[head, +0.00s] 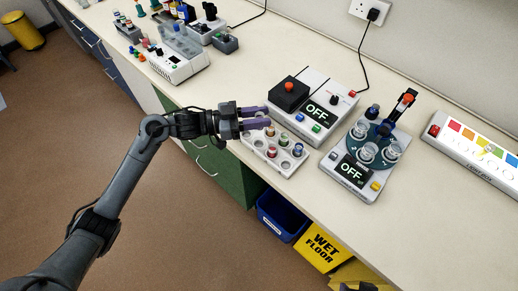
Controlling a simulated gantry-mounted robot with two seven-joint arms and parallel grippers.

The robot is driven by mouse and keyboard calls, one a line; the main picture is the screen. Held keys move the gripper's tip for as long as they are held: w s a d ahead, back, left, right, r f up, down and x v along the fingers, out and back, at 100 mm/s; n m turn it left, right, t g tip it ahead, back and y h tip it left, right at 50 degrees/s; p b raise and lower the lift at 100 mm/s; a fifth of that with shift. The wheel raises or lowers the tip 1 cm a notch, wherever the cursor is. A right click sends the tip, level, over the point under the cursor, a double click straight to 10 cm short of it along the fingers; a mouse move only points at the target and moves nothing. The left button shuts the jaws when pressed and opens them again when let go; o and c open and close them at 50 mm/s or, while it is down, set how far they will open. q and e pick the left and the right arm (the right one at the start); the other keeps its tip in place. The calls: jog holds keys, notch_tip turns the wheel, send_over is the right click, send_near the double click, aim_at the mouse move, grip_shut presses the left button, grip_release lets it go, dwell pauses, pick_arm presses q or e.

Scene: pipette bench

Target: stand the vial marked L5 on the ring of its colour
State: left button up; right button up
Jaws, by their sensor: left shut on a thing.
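My left gripper (257,117) is over the far-left end of a white vial rack (258,152), its purple fingers pointing right. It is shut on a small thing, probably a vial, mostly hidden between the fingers. Several small vials with coloured parts stand in the rack, among them a red one (272,153) and a blue one (297,150). Their markings are too small to read, so I cannot tell which is L5. A white colour panel (440,146) at the right carries coloured squares and faint ring shapes.
Behind the rack is a device with an OFF display (318,112). Right of it stands a round-topped device (352,190) with clear cups and an upright red-topped part. Bare bench lies in front of the colour panel. More equipment (178,62) stands at the far left.

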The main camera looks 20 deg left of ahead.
dwell(0.3)
pick_arm(q)
notch_tip(320, 180, down, 5)
jog(key=shift+f+b, duration=0.15)
jog(key=shift+b, duration=0.3)
notch_tip(320, 180, down, 4)
jog(key=shift+f, duration=0.1)
jog(key=shift+f, duration=0.1)
jog(key=shift+f, duration=0.15)
jog(key=o, duration=1)
jog(key=shift+b, duration=0.3)
